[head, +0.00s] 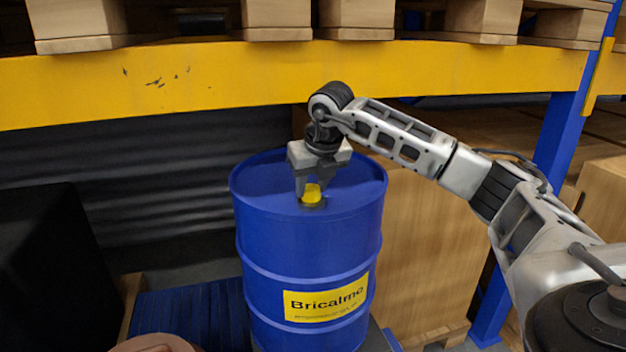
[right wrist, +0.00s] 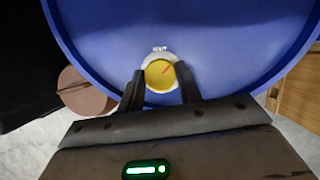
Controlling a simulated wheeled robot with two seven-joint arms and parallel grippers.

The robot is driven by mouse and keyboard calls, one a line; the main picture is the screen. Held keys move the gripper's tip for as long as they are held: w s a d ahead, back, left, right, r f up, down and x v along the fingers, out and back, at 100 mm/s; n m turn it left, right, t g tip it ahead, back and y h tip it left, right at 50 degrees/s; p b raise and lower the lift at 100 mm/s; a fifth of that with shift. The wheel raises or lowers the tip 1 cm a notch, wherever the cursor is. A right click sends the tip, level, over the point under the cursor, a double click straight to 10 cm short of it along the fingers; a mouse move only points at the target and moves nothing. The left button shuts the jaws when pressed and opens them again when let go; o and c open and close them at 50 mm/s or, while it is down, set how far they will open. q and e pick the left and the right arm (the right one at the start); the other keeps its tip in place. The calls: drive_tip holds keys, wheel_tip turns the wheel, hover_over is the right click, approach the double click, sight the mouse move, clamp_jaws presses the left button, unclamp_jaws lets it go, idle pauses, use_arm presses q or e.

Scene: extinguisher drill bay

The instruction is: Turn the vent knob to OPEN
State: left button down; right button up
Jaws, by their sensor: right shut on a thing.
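The yellow vent knob (head: 312,193) sits on the top of a blue drum (head: 310,247) in the head view. In the right wrist view the knob (right wrist: 160,74) is a round yellow disc with a red line slanting up to the right, ringed by a pale collar. A small white label (right wrist: 159,49) lies just beyond it, too small to read. My right gripper (head: 311,188) points down from above and is shut on the knob, one finger on each side. My left gripper is not in view.
A yellow rack beam (head: 220,82) with pallets above crosses behind the drum. A blue rack post (head: 562,140) and cardboard boxes (head: 425,250) stand to the right. A black block (head: 40,260) is at the left. A yellow label (head: 326,299) marks the drum's side.

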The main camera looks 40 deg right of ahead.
drive_tip(key=m+h, duration=0.1)
drive_tip(key=m, duration=0.2)
drive_tip(key=shift+w+a, duration=0.1)
drive_tip(key=m+g+h+p, duration=0.1)
drive_tip(key=m, duration=0.2)
drive_tip(key=shift+w+m+g+h, duration=0.1)
drive_tip(key=shift+m+g+h, duration=0.35)
drive_tip(key=shift+m, duration=0.95)
drive_tip(key=shift+m+g+p, duration=0.25)
drive_tip(key=shift+m+p, duration=0.05)
drive_tip(key=o, duration=1)
